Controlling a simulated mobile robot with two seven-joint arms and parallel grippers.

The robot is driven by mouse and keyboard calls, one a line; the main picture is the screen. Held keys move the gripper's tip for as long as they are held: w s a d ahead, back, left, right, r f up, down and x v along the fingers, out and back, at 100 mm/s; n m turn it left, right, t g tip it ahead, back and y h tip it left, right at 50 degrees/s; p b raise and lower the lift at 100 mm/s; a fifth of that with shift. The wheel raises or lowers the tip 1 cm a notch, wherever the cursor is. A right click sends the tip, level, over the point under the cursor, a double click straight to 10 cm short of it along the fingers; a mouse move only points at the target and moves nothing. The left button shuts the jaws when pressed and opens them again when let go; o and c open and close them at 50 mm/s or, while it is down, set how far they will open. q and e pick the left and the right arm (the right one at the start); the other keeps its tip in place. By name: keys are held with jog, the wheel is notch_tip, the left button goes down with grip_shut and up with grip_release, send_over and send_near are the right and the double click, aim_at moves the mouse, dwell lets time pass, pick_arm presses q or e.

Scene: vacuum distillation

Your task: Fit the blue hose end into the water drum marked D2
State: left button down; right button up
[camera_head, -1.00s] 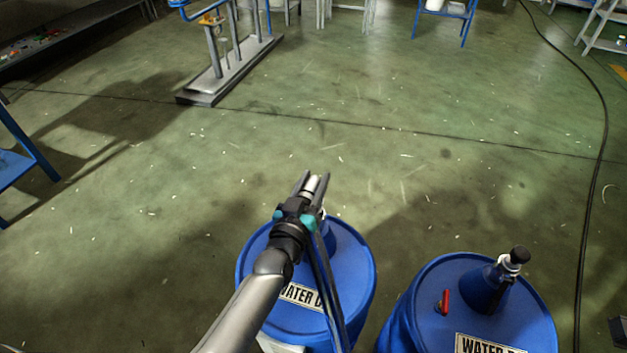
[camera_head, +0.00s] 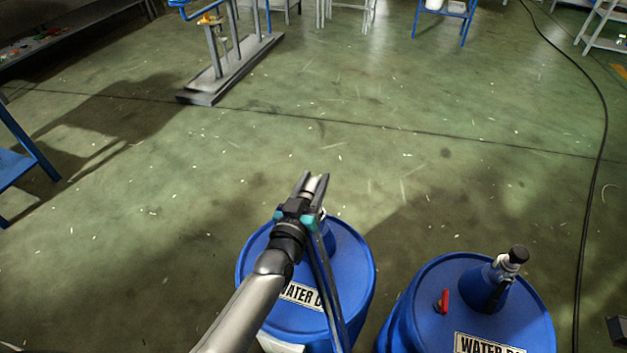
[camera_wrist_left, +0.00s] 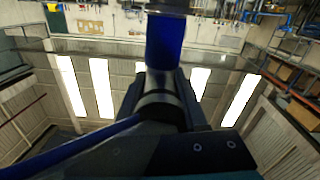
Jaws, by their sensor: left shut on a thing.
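My left gripper (camera_head: 313,184) is shut on the blue hose end, whose pale metal tip (camera_head: 310,186) shows between the fingers. The gripper is above the left blue drum (camera_head: 355,275), apart from the floor. The blue hose (camera_head: 325,285) trails down in front of that drum. In the left wrist view, a blue tube with a metal collar (camera_wrist_left: 162,100) sits between the fingers. My right gripper is out of view.
The right blue drum (camera_head: 455,315) has a neck with a black cap (camera_head: 518,255) and a red handle (camera_head: 443,301). Its label (camera_head: 485,345) is cut off by the frame edge. A black cable (camera_head: 590,200) lies on the floor at right.

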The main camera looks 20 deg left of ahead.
pick_arm(q)
jog(key=shift+r, duration=0.15)
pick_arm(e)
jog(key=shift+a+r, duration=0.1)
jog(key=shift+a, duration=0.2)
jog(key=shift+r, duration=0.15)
pick_arm(q)
jog(key=shift+f+b, duration=0.4)
jog(key=shift+f, duration=0.3)
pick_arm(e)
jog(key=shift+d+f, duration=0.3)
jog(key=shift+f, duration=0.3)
pick_arm(q)
jog(key=shift+f+b, duration=0.85)
jog(key=shift+f, duration=0.15)
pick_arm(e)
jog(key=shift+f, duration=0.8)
pick_arm(q)
jog(key=shift+f+b, duration=0.5)
jog(key=shift+f, duration=0.1)
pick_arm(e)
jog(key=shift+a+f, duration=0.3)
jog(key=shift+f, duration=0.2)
pick_arm(q)
jog(key=c, duration=0.8)
grip_release()
jog(key=shift+r, duration=0.1)
jog(key=o, duration=0.4)
jog(key=shift+o, duration=0.2)
jog(key=shift+f, duration=0.25)
